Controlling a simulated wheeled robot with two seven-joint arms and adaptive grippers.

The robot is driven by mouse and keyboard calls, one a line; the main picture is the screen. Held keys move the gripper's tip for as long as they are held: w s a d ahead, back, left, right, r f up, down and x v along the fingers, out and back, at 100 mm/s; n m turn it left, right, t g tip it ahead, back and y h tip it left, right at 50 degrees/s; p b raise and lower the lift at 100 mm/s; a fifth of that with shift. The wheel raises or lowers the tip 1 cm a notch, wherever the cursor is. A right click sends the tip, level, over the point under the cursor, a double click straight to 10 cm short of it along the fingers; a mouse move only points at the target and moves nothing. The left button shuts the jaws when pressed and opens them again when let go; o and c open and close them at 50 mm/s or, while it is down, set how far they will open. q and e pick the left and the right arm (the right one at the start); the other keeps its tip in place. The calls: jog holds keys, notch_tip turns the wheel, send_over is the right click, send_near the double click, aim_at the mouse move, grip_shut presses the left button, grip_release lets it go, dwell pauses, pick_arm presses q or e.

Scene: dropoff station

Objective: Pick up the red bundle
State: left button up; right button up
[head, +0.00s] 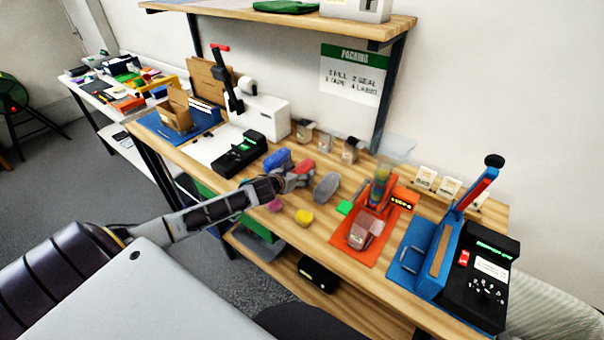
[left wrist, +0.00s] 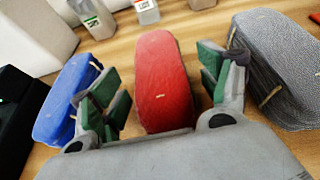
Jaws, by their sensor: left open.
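The red bundle (left wrist: 164,80) lies on the wooden table in the left wrist view, an elongated rounded block with a small pale tag. It sits between the two spread fingers of my left gripper (left wrist: 160,98), which is open. Gaps show between the bundle and the green finger pads. The near end of the bundle is hidden behind the gripper body. In the head view, the red bundle (head: 304,167) shows beyond my left gripper (head: 297,181). My right gripper is not in view.
A blue bundle (left wrist: 66,98) lies left of the gripper and a grey bundle (left wrist: 285,65) lies close on its right. Pink (head: 273,204) and yellow (head: 304,216) items lie in front. Small clear containers (head: 350,150) stand behind. An orange mat (head: 356,250) lies to the right.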

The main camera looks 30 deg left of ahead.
aim_at(299, 171)
pick_arm(q)
jog(key=shift+w, duration=0.1)
dwell(0.4)
jog(key=c, duration=1.2)
jog(key=shift+r, duration=0.1)
jog(key=shift+r, duration=4.9)
